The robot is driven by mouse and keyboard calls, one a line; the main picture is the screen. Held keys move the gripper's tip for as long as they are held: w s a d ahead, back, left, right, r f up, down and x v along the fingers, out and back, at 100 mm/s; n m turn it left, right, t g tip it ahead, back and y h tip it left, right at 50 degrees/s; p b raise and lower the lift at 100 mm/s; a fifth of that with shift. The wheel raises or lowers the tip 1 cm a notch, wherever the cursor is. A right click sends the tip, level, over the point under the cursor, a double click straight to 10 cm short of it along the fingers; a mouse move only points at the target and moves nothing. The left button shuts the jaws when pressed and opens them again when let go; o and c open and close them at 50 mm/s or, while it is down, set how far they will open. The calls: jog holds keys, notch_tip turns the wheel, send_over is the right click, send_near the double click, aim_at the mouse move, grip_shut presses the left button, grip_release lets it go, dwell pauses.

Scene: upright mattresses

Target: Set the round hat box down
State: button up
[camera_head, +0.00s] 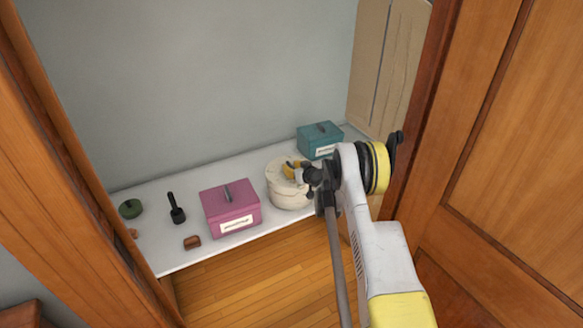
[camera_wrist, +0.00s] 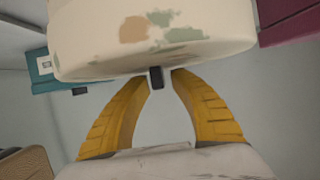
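The round hat box (camera_head: 287,190) is cream with faded patches. In the head view it is upright at the shelf, between a pink box (camera_head: 230,208) and a teal box (camera_head: 319,139). I cannot tell whether its base touches the shelf. In the wrist view the hat box (camera_wrist: 150,38) fills the top, with a small dark knob (camera_wrist: 156,78) at its lid. The yellow fingers of my gripper (camera_wrist: 159,77) close in on both sides of this knob and appear shut on it. In the head view my gripper (camera_head: 291,170) is over the lid, partly hidden by its own wrist.
The white shelf (camera_head: 185,250) also holds a green round item (camera_head: 130,208), a black handled tool (camera_head: 177,211) and a small brown object (camera_head: 192,242). Wooden door frames bound both sides. Tan upright panels (camera_head: 390,70) stand at the back right. Bare shelf shows left of the pink box.

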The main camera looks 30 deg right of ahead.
jog(key=shift+s+r, duration=0.2)
jog(key=shift+r, duration=0.1)
jog(key=p+v, duration=0.4)
jog(key=v, duration=0.7)
jog(key=s+a+r+g, duration=0.1)
jog(key=s+a+r, duration=0.2)
jog(key=a+r, duration=0.35)
jog(key=s+a+r+g+y, duration=0.1)
jog(key=s+a+r, duration=0.25)
jog(key=r, duration=0.55)
jog(key=s+a+r+g, duration=0.1)
jog(key=s+a+r, duration=0.1)
jog(key=a+r, duration=0.45)
jog(key=s+a+r+g, duration=0.1)
jog(key=s+a+r, duration=0.25)
jog(key=s, duration=0.45)
jog(key=s+a+r+g, duration=0.1)
jog(key=s+a+r, duration=0.25)
jog(key=s, duration=0.45)
jog(key=s+a+f+g+h, duration=0.1)
jog(key=s+f, duration=0.1)
jog(key=s, duration=1.3)
jog(key=shift+a+g, duration=0.3)
jog(key=shift+a, duration=0.1)
